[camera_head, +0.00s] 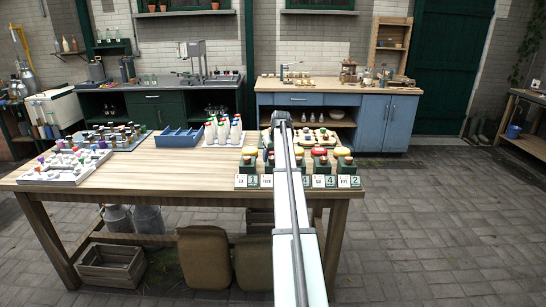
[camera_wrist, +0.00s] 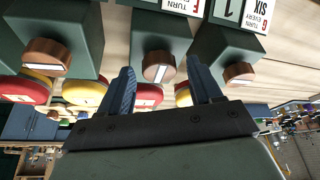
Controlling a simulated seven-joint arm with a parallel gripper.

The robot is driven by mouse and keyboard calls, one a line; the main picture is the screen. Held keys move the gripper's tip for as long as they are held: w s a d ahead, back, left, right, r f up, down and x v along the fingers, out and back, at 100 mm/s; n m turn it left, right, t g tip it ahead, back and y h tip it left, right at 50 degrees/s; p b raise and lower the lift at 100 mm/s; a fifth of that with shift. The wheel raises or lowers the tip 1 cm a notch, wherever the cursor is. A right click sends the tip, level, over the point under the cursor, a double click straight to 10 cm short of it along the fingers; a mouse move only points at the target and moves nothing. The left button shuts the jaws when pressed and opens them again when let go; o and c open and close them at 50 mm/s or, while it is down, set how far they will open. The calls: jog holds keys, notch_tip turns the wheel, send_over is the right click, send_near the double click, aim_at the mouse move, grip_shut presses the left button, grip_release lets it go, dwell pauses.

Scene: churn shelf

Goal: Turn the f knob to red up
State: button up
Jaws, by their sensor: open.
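In the wrist view a row of dark green boxes carries wooden knobs with pale marks. The middle box (camera_wrist: 160,35) is under a partly cut-off card (camera_wrist: 184,5) that appears to read F and TURN. Its knob (camera_wrist: 158,66) shows between the spread fingertips of my gripper (camera_wrist: 160,66), with gaps visible on both sides; depth is unclear. A red disc (camera_wrist: 146,95) and a yellow disc (camera_wrist: 183,95) show beyond this box, partly behind my fingers. I cannot tell which colour counts as up. In the head view my arm hides the gripper and part of the row.
A box with its knob (camera_wrist: 239,71) sits to the right under a card (camera_wrist: 242,14) marked G and 1. Another knob (camera_wrist: 46,58) is at left. In the head view the wooden table (camera_head: 165,170) also holds white bottles (camera_head: 223,132) and a blue crate (camera_head: 180,138).

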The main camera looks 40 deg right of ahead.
jog(key=v, duration=1.3)
jog(key=shift+s+r, duration=0.3)
jog(key=s+a+f+m, duration=0.1)
jog(key=s+a+f, duration=0.15)
jog(key=f, duration=0.45)
jog(key=s+a+f+m, duration=0.1)
jog(key=s+a+f, duration=0.1)
jog(key=a+f, duration=0.35)
jog(key=s+a+f+m, duration=0.1)
jog(key=s+f+m, duration=0.1)
jog(key=f, duration=0.7)
jog(key=s+a+f+n+g+y, duration=0.15)
jog(key=s+a+f, duration=0.25)
jog(key=a+f, duration=0.8)
jog(key=s+a+f+n+g, duration=0.15)
jog(key=s+a+f, duration=0.35)
jog(key=a+f, duration=0.6)
jog(key=s+a+f+n+g, duration=0.2)
jog(key=s+a+f+g, duration=0.2)
jog(key=s+a+f, duration=0.7)
jog(key=s+a+f+n+g, duration=0.3)
jog(key=s+a+f, duration=0.9)
jog(key=s+a, duration=0.5)
jog(key=s, duration=0.3)
jog(key=shift+f+g, duration=0.25)
jog(key=shift+g, duration=0.15)
